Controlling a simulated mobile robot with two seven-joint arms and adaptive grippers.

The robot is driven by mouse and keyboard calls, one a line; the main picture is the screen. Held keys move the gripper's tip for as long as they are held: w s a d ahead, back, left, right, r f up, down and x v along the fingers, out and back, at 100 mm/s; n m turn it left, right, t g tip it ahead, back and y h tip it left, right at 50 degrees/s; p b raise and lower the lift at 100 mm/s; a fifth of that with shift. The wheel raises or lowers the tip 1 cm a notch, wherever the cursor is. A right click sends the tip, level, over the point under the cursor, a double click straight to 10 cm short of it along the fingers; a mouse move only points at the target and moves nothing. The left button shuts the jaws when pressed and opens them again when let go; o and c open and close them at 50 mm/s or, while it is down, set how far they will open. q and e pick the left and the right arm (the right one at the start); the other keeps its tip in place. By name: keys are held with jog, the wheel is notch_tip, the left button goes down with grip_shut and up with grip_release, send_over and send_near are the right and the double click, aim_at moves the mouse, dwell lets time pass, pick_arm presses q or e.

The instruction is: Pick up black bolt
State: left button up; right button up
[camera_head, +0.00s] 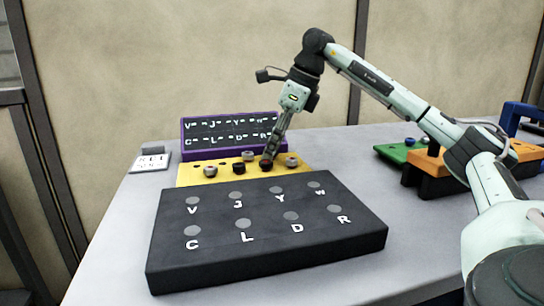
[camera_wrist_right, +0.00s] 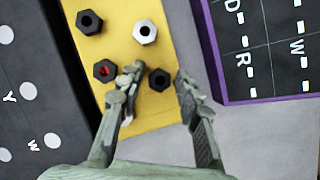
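Black hexagonal bolts sit in the yellow plate (camera_head: 190,179). In the right wrist view, one black bolt (camera_wrist_right: 159,80) lies between the fingertips of my right gripper (camera_wrist_right: 159,71), with gaps visible at its sides. Another black bolt (camera_wrist_right: 89,22) is farther up the plate. A dark bolt with a red centre (camera_wrist_right: 104,70) is just outside the left finger. In the head view, my right gripper (camera_head: 268,156) points down at the plate, partly hiding bolts there; a black bolt (camera_head: 238,168) shows left of it. The right gripper is open. My left gripper is not in view.
A silver bolt (camera_wrist_right: 145,32) is near the black ones. A dark board with lettered spots (camera_head: 265,258) lies in front of the plate, and a purple-edged lettered panel (camera_head: 190,153) stands behind. A green block (camera_head: 393,152) and orange block (camera_head: 428,163) are at right.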

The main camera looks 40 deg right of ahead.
grip_shut()
jog(key=shift+r, duration=0.2)
jog(key=shift+r, duration=0.25)
notch_tip(320, 180, up, 4)
jog(key=shift+f+p, duration=0.1)
jog(key=shift+p, duration=0.4)
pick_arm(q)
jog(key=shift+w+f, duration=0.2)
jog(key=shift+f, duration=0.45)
pick_arm(e)
jog(key=s+a+r, duration=0.5)
jog(key=s+r, duration=0.1)
jog(key=s, duration=0.4)
jog(key=shift+a+r, duration=0.2)
jog(key=shift+a, duration=0.2)
